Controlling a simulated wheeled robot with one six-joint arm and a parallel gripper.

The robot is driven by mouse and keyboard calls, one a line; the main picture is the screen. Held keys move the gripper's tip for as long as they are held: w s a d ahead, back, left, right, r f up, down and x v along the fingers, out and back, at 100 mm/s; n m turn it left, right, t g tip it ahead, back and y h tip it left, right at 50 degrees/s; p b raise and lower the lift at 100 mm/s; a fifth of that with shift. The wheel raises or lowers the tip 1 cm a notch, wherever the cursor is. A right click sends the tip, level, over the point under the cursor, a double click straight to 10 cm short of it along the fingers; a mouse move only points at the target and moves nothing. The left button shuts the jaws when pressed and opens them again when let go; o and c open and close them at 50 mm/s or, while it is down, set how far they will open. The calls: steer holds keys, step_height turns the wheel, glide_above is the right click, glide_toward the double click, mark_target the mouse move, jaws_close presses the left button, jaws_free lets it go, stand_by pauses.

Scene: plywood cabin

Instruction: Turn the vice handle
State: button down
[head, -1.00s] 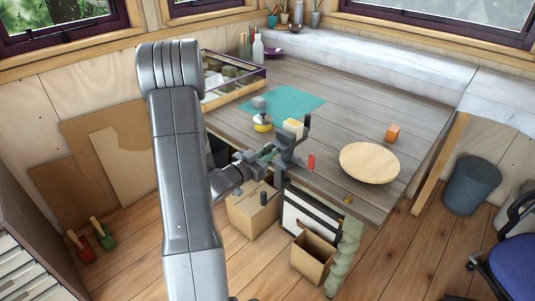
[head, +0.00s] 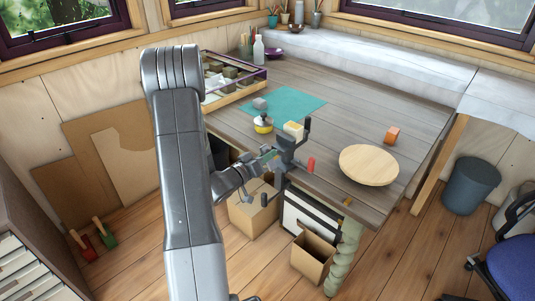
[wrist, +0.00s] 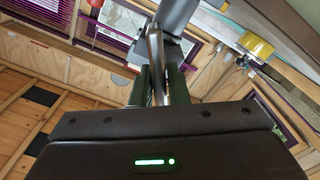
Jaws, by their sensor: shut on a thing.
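The grey vice (head: 285,150) is fixed at the front edge of the workbench. A dark upright piece stands at its right side. My gripper (head: 268,158) is at the vice's left front side. In the wrist view my gripper (wrist: 160,85) has its two dark fingers closed on a shiny metal bar, the vice handle (wrist: 154,48), which rises between them toward the grey vice body (wrist: 175,14). In the head view a dark knob (head: 264,200) hangs below my gripper; the handle is mostly hidden there.
Cardboard boxes (head: 313,258) stand below.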

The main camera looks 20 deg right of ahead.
steer(key=n+p, duration=0.2)
steer(key=n, duration=0.3)
steer(key=shift+w+n, duration=0.15)
steer(key=shift+n, duration=0.15)
steer(key=n, duration=0.1)
steer(key=n+p, duration=0.1)
steer(key=n, duration=0.1)
steer(key=n+p, duration=0.1)
steer(key=shift+a+f+n, duration=0.1)
steer(key=shift+f+n, duration=0.2)
steer(key=shift+n, duration=0.1)
steer(key=c, duration=1.5)
jaws_free()
steer(key=shift+w, duration=0.1)
steer(key=b+v, duration=0.2)
steer(key=v, duration=1.2)
steer(key=shift+f, duration=0.1)
